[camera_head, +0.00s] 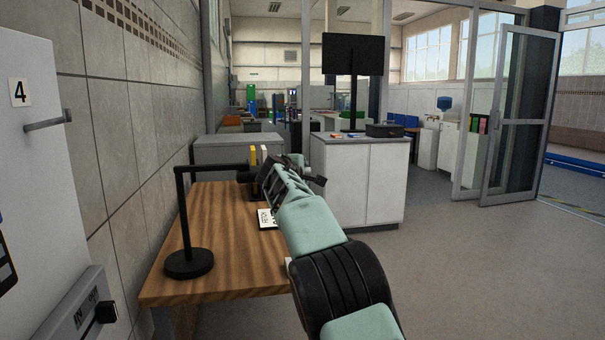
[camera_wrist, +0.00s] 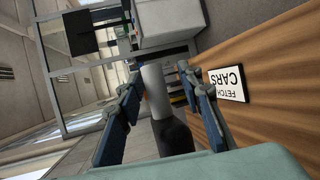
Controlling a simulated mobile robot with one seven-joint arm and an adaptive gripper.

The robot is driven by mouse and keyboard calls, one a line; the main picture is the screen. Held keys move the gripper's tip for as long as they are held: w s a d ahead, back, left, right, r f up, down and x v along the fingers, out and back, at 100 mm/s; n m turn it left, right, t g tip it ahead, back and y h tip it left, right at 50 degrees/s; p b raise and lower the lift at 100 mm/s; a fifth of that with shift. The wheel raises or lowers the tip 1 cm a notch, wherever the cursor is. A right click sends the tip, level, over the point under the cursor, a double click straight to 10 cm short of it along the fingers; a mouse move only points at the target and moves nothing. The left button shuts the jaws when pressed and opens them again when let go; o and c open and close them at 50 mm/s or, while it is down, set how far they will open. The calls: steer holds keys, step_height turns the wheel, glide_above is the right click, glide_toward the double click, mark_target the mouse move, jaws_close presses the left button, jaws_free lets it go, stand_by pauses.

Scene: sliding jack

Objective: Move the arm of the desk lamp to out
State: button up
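The black desk lamp (camera_head: 188,262) stands on the wooden table's left side in the head view. Its upright post carries a horizontal arm (camera_head: 215,168) that reaches right towards my gripper (camera_head: 264,174). The lamp's far end is partly hidden around my gripper. In the wrist view my gripper (camera_wrist: 158,76) is open, its two fingers apart. A grey cylinder with a dark lower part (camera_wrist: 155,92) shows between the fingers, with gaps visible on both sides. It seems to be part of the lamp's end, but I cannot tell for sure.
The wooden table (camera_head: 235,270) also holds a white sign (camera_wrist: 228,84) reading "FETCH CARS". A tiled wall (camera_head: 120,130) runs along the left. A white cabinet with a dark monitor (camera_head: 353,54) stands beyond the table. Open floor (camera_head: 480,270) lies to the right.

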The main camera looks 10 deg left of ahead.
steer(key=shift+r, duration=0.2)
steer(key=v, duration=1.2)
steer(key=shift+f, duration=0.1)
